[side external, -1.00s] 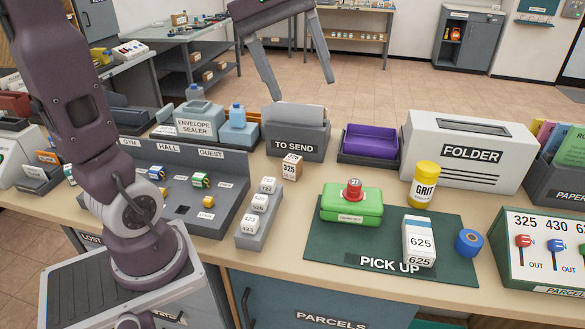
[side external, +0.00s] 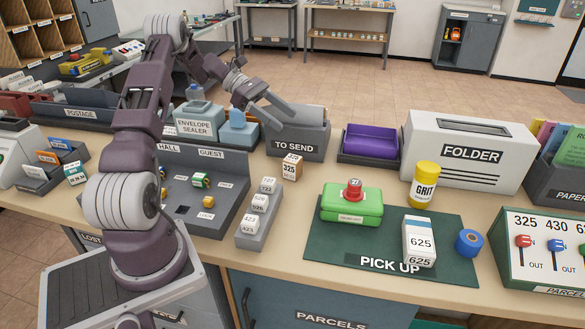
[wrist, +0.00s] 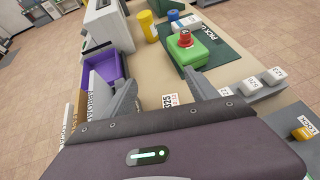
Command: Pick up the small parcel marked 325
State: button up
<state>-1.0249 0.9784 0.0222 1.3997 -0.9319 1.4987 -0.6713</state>
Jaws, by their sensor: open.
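The small parcel marked 325 (side external: 292,168) is a small box with a white label and brown sides. It stands on the counter in front of the TO SEND tray. In the wrist view the parcel (wrist: 170,101) shows between my two fingers, partly hidden by my gripper's body. My gripper (side external: 288,116) is open and empty, above and behind the parcel, near the TO SEND tray. Its fingers (wrist: 162,90) are apart in the wrist view, and I see no contact with the parcel.
The TO SEND tray (side external: 296,143) is close behind the parcel. A grey rack of numbered blocks (side external: 257,235) is in front-left. A green box with a red stamp (side external: 350,210) and a 625 parcel (side external: 418,240) sit on the PICK UP mat (side external: 320,250). A purple tray (side external: 370,142) is right.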

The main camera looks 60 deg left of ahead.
send_near(300, 168)
jog(key=x, duration=0.3)
jog(key=shift+w+d+f, duration=0.1)
jog(key=shift+w+f, duration=0.1)
jog(key=shift+f, duration=0.2)
jog(key=x, duration=0.6)
jog(key=shift+d, duration=0.45)
jog(key=shift+r, duration=0.1)
grip_shut()
